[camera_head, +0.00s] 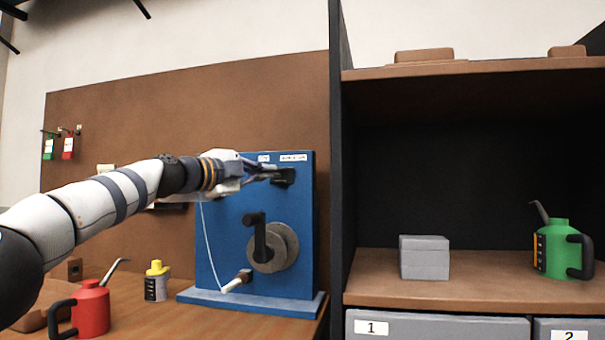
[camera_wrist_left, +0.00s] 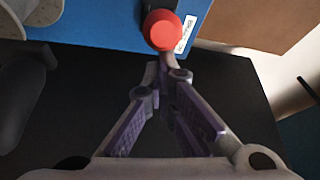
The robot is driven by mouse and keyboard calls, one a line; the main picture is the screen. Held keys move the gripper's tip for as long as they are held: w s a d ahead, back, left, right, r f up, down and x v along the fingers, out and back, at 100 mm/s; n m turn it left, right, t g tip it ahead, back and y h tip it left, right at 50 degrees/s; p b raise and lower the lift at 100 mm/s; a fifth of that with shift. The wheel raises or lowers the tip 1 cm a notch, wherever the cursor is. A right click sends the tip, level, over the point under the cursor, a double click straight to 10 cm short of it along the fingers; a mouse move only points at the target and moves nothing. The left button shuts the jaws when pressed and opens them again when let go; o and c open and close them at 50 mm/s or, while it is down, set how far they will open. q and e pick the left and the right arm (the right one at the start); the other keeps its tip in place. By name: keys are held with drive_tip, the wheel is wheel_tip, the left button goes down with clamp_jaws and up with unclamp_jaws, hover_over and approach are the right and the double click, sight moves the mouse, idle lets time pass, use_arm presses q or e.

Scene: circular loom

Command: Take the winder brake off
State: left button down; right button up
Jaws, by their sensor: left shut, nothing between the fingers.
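A blue winder panel (camera_head: 235,235) stands upright on the table. A black fitting (camera_head: 287,177) sits at its upper right, under small white labels (camera_head: 293,158). In the left wrist view a round red knob (camera_wrist_left: 163,30) shows beside the blue panel and a label; I take it to be the brake's knob. My left gripper (camera_head: 270,173) reaches the fitting from the left, and its fingers are shut with nothing between them. In the left wrist view its fingertips (camera_wrist_left: 168,65) lie just below the knob; I cannot tell whether they touch it. The knob is hidden in the head view.
A black crank (camera_head: 260,238) with a grey disc (camera_head: 286,250) is on the panel below my gripper. A white cord runs down to a pale peg (camera_head: 237,281). A red oil can (camera_head: 90,308) and a yellow-capped bottle (camera_head: 156,281) stand left. A dark shelf post (camera_head: 337,150) rises right.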

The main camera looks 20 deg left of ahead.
use_arm(q)
drive_tip(key=shift+a+y, duration=0.3)
drive_tip(key=shift+a, duration=0.25)
drive_tip(key=shift+s+a+r, duration=0.1)
drive_tip(key=shift+s+a, duration=0.1)
drive_tip(key=shift+s, duration=0.3)
drive_tip(key=v, duration=1)
drive_tip(key=shift+s+d, duration=0.2)
drive_tip(key=shift+s, duration=0.15)
drive_tip(key=shift+f, duration=0.2)
